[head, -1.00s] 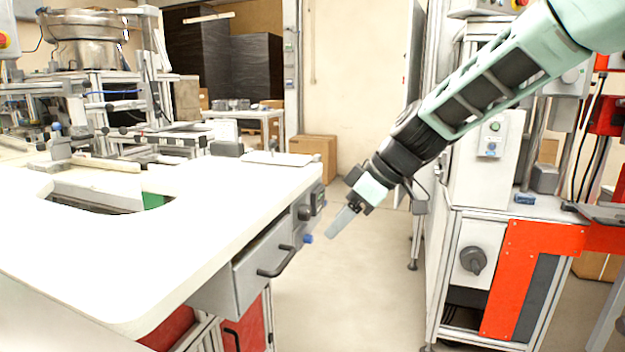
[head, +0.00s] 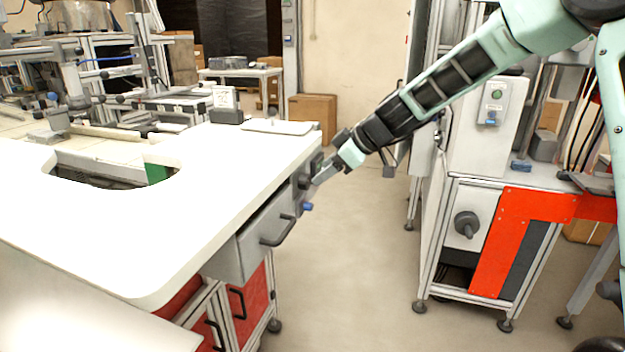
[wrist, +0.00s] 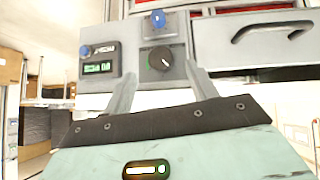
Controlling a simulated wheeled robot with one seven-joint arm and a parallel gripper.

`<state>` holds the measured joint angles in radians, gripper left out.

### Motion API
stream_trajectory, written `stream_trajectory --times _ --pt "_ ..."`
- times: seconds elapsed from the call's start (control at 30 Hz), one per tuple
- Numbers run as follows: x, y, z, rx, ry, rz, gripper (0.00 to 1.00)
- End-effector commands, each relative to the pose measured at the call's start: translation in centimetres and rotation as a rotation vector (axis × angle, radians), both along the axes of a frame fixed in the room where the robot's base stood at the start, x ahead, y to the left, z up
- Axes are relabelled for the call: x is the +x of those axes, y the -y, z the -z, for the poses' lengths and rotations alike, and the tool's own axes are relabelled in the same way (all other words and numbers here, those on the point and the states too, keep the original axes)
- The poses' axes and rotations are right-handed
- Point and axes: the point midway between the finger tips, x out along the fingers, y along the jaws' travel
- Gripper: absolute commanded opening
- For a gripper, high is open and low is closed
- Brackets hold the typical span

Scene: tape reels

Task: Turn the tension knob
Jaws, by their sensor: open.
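A dark round knob (wrist: 159,58) with a pale pointer line sits on a grey control panel (wrist: 135,72), ahead of my gripper in the wrist view. My gripper (wrist: 161,68) is open and empty. Its two fingers point at the panel, with the knob showing between and just beyond their tips; I cannot tell whether they touch it. In the head view my gripper (head: 318,179) is close to the panel.
A blue knob (wrist: 158,18) and another blue button (wrist: 85,50) are on the panel, beside a green-lit display (wrist: 97,69). A drawer handle (head: 278,232) juts out near the panel. A machine frame (head: 430,250) stands right; the floor between is clear.

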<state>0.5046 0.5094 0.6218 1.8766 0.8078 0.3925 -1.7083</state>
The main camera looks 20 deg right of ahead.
Motion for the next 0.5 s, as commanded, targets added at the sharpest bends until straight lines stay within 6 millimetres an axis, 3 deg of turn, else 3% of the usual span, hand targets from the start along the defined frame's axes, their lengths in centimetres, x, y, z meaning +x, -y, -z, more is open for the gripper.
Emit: stream_trajectory --times 0.2,0.5 --pt "1.8 -2.1 2.6 0.002 -0.002 -0.002 0.57" --pt "2.7 -2.8 3.9 0.000 -0.001 0.001 0.57"
